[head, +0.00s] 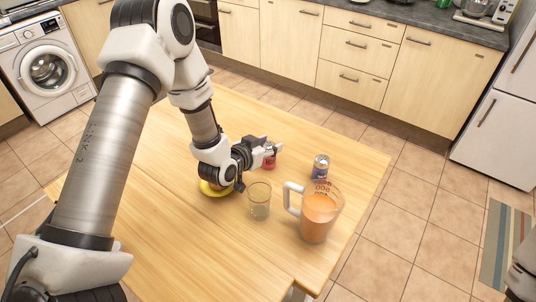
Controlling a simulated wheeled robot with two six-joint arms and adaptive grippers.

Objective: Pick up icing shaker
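No thing in view can be surely read as the icing shaker. A small red container (269,162) stands on the wooden table, partly hidden by my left gripper (270,149). The gripper's fingers are at its top; whether they are closed on it cannot be told. A small can (320,167) with a silver top and dark blue and light sides stands upright to the right, apart from the gripper. My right gripper is not in view; only a bit of my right arm shows at the lower right edge.
A clear glass (259,200) stands just in front of the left gripper. A measuring jug (318,216) of orange-brown liquid stands to its right. A yellow dish (214,188) is partly hidden under my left wrist. The wooden table (190,254) is bare at the front.

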